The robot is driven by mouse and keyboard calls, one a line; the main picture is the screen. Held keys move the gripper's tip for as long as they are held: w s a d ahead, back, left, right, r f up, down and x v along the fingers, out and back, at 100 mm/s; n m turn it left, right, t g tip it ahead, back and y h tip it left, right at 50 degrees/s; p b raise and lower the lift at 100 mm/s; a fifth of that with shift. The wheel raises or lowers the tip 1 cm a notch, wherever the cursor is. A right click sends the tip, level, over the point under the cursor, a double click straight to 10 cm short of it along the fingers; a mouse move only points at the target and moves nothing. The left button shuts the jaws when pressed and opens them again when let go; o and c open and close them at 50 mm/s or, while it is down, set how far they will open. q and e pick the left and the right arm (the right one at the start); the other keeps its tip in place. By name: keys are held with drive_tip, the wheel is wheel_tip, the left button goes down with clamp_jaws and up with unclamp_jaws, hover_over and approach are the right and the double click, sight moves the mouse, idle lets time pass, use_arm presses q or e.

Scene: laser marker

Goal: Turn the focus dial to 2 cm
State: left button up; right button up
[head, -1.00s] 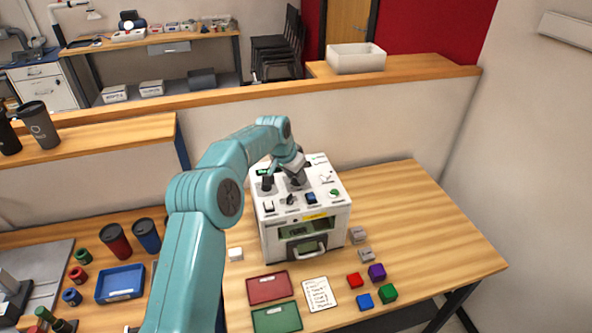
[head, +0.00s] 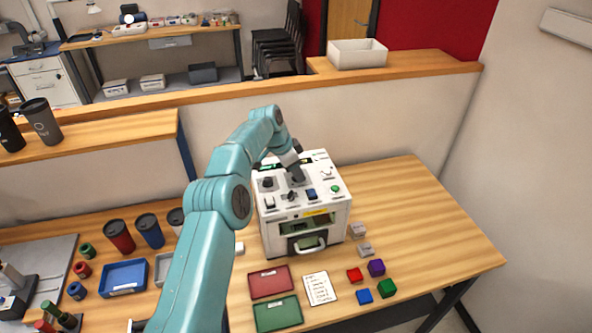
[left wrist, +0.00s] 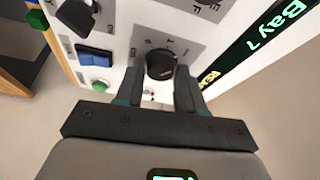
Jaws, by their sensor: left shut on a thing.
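The white laser marker (head: 272,238) stands on the wooden table, with several dials and buttons on its sloping top. My left gripper (head: 297,179) is over the middle of that top. In the left wrist view, its two dark fingers (left wrist: 157,88) stand on either side of a round black dial (left wrist: 160,64) and are shut on it. Small marks surround the dial, but I cannot read its setting. The gripper hides this dial in the head view. My right gripper is not in view.
A blue switch (left wrist: 95,58) and a green button (left wrist: 100,87) sit close to the gripper. A lit display (left wrist: 245,60) is at the right in the wrist view. Red (head: 269,282) and green trays (head: 278,315), a note card (head: 319,289) and coloured cubes lie in front of the machine.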

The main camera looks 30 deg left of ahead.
use_arm(q)
drive_tip(key=shift+f, duration=0.1)
drive_tip(key=o, duration=1)
drive_tip(key=v, duration=1.2)
drive_tip(key=shift+d, duration=0.1)
